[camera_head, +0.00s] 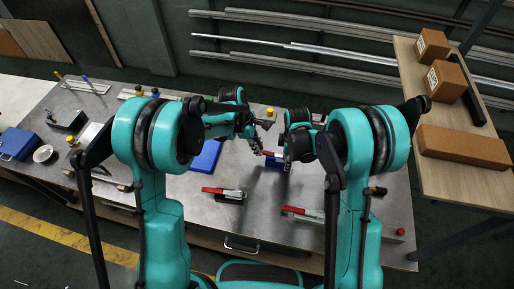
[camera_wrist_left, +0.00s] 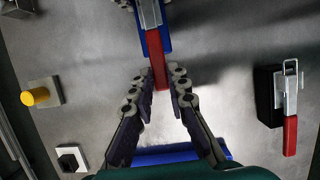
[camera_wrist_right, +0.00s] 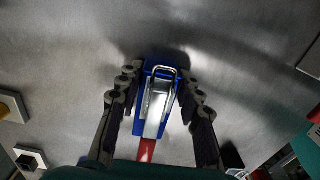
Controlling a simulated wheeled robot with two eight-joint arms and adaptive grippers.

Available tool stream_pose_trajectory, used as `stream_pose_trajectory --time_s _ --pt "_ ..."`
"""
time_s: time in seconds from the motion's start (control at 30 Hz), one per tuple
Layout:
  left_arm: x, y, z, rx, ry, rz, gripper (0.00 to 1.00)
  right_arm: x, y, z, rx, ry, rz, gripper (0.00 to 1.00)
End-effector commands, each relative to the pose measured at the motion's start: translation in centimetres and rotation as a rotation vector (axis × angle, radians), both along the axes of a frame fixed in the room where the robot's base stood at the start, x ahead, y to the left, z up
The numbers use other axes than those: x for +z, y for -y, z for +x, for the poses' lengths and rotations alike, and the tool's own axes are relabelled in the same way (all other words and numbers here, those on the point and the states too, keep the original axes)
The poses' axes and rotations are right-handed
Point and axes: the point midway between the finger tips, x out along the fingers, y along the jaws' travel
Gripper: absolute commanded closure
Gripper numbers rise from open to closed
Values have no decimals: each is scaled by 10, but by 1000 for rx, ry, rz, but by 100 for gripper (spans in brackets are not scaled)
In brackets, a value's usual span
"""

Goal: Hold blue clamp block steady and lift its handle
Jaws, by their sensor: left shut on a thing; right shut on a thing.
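The blue clamp block (camera_head: 273,163) stands on the metal table between my two grippers. In the right wrist view the blue block (camera_wrist_right: 158,70) carries a metal lever, with its red handle (camera_wrist_right: 147,150) pointing to the bottom. My right gripper (camera_wrist_right: 158,76) is shut on the block, a finger on each side. In the left wrist view the red handle (camera_wrist_left: 158,72) lies between the fingertips of my left gripper (camera_wrist_left: 161,76), which is shut on it. In the head view my left gripper (camera_head: 257,147) is at the block's left; my right gripper is partly hidden by its arm.
Two more red-handled clamps (camera_head: 224,193) (camera_head: 302,212) lie nearer the table's front edge. A blue panel (camera_head: 206,156) lies left of the block. Brown boxes (camera_head: 463,146) stand on the wooden table at the right. A blue case (camera_head: 17,144) is far left.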

Motion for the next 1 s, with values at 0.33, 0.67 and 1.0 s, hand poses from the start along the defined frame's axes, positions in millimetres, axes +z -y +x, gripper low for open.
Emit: stream_pose_trajectory --time_s 0.33,0.67,1.0 --pt "6 2 0 1 8 49 100 0 0 0 1 0 0 100" --pt "6 2 0 -1 7 49 63 0 0 0 0 0 0 100" --pt "38 -7 0 2 8 49 63 0 0 0 0 0 0 100"
